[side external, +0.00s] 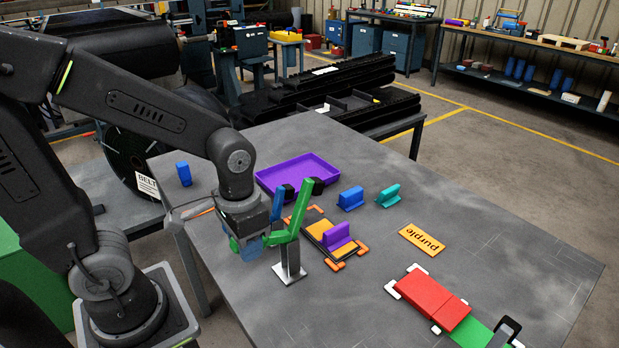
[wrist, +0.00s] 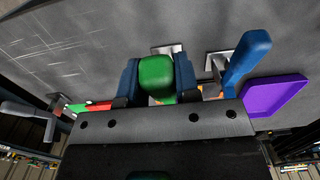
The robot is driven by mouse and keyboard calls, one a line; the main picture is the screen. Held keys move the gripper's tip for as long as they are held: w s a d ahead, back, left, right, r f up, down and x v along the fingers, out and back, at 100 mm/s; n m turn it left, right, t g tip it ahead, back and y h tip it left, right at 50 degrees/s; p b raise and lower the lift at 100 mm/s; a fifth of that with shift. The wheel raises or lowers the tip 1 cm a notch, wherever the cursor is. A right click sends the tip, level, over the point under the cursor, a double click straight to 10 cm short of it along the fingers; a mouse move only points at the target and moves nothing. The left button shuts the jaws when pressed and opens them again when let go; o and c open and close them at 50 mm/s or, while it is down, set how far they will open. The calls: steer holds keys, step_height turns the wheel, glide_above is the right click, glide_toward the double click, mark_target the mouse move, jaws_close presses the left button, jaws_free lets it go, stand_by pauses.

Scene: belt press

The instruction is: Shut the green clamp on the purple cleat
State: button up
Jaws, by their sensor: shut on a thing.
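The green clamp (side external: 297,212) stands on a grey post with a pale base plate. Its arm with the black tip points up, clear of the purple cleat. My gripper (side external: 249,246) is shut on the low green handle on the post's left. In the wrist view the green handle end (wrist: 156,78) sits between my two blue fingers (wrist: 157,85). The purple cleat (side external: 337,234) stands upright on an orange-and-black pad (side external: 318,230) with orange corner pieces, right of the post. The cleat cannot be made out in the wrist view.
A blue clamp (side external: 277,204) stands just behind; its lever (wrist: 245,58) is close beside my gripper. Behind are a purple tray (side external: 290,170), blue cleat (side external: 350,199) and teal cleat (side external: 386,196). An orange "purple" label (side external: 421,240) and red plate (side external: 430,294) lie right.

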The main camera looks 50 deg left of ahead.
mark_target(297, 208)
steer(key=shift+w+r, duration=0.8)
steer(key=shift+r, duration=0.15)
steer(key=shift+w+r, duration=0.55)
steer(key=shift+w, duration=0.2)
steer(key=shift+w+r, duration=0.5)
steer(key=shift+w, duration=0.2)
steer(key=shift+w+r, duration=0.25)
steer(key=shift+w, duration=0.45)
steer(key=shift+w+r, duration=0.2)
steer(key=shift+w, duration=1.55)
steer(key=shift+w+f, duration=0.1)
steer(key=shift+w, duration=0.6)
steer(key=o, duration=0.7)
steer(key=shift+c, duration=0.2)
